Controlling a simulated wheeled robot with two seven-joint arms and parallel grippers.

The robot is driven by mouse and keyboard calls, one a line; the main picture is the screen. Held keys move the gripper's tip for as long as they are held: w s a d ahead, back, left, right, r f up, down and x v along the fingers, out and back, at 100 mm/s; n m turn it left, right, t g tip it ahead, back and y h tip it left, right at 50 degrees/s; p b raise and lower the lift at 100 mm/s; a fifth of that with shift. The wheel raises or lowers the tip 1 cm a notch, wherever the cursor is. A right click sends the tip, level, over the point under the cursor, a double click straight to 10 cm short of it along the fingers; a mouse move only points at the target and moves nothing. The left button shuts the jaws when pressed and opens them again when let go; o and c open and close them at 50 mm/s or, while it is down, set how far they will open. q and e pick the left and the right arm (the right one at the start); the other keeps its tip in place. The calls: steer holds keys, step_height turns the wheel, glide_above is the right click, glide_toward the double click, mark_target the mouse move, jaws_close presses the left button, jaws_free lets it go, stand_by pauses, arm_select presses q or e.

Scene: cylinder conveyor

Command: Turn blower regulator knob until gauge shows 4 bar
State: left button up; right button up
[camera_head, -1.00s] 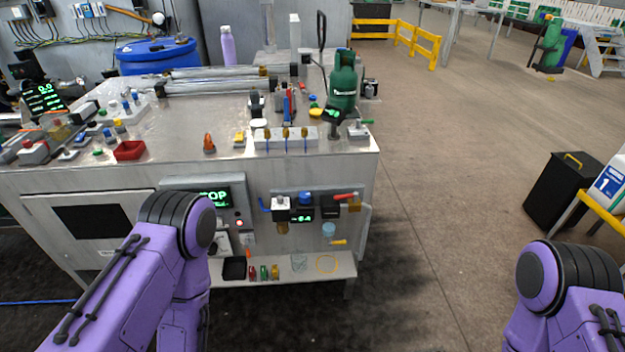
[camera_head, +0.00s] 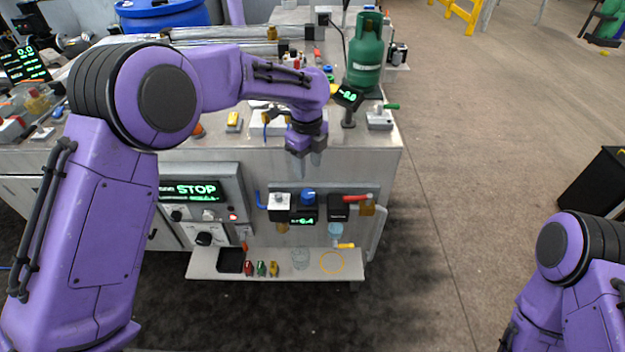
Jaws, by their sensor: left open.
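The front panel of the bench carries a regulator with a blue knob (camera_head: 307,196). A small dark gauge display (camera_head: 304,220) with green digits sits just below it; the digits look like 0.4 or 6.4, too small to be sure. My left gripper (camera_head: 305,166) is open and empty, fingers pointing down, a little above the blue knob in the picture and apart from it. My right arm (camera_head: 585,270) shows at the lower right; its gripper is out of view.
Beside the knob are a white-topped unit (camera_head: 279,202) on the left and a red lever (camera_head: 356,198) on the right. A control box reading STOP (camera_head: 200,195) is further left. A shelf (camera_head: 345,267) with small parts juts out below.

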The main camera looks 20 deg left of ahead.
mark_target(308, 193)
arm_select(q)
step_height(308, 193, down, 10)
steer(key=shift+f+p, duration=0.15)
steer(key=shift+p, duration=0.6)
steer(key=shift+s, duration=0.2)
steer(key=c, duration=0.8)
